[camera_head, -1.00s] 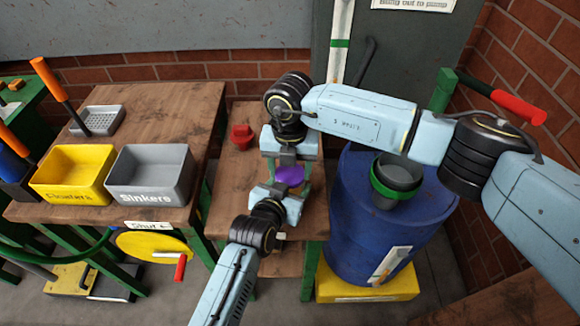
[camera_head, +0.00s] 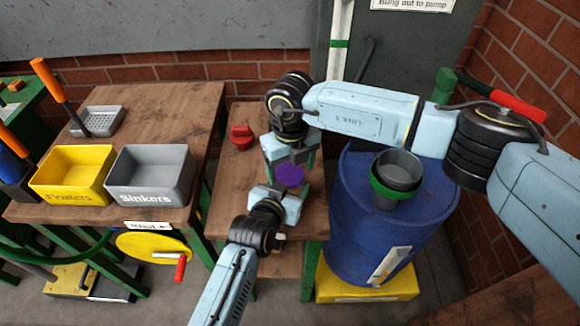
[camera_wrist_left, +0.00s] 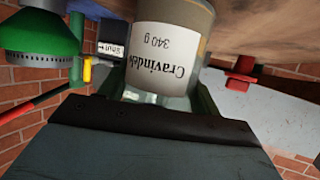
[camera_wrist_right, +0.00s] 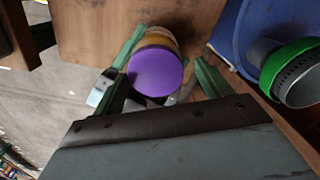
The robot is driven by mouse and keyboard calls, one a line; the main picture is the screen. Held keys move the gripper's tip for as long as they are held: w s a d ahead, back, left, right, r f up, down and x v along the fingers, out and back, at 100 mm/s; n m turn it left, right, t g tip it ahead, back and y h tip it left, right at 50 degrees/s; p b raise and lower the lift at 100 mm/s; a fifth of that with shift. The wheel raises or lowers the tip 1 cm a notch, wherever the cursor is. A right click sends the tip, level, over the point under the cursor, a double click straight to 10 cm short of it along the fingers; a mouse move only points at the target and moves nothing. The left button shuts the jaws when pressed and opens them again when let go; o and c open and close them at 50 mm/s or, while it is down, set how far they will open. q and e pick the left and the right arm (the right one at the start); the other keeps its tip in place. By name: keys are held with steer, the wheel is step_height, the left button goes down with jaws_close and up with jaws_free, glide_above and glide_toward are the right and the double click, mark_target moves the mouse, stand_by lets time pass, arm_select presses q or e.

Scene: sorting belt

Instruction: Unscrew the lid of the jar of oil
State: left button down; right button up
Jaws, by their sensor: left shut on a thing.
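The jar (camera_wrist_left: 165,62) has a white label reading "Cravind…" and 340 g. Its purple lid (camera_head: 289,175) sits on top, and also shows in the right wrist view (camera_wrist_right: 156,73) above the yellowish jar body. My left gripper (camera_head: 281,196) is shut on the jar's body from the near side. My right gripper (camera_head: 291,163) reaches over from the far side. Its fingers are spread, one to each side of the lid, with visible gaps in the right wrist view. The jar's body is mostly hidden in the head view.
A red object (camera_head: 242,137) lies on the small wooden table (camera_head: 228,180), left of the grippers. A blue drum (camera_head: 345,225) with a green-rimmed grey cup (camera_head: 397,172) stands to the right. Yellow (camera_head: 73,197) and grey (camera_head: 150,198) bins stand on the left table.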

steer(key=shift+s+a, duration=0.2)
steer(key=shift+a, duration=0.15)
steer(key=shift+r, duration=0.1)
steer(key=shift+r, duration=0.3)
step_height(320, 180, up, 4)
steer(key=shift+f, duration=0.1)
step_height(320, 180, up, 3)
steer(key=m, duration=0.5)
steer(key=shift+d, duration=0.15)
steer(key=shift+f+m, duration=0.3)
step_height(320, 180, down, 7)
steer(key=shift+f, duration=0.1)
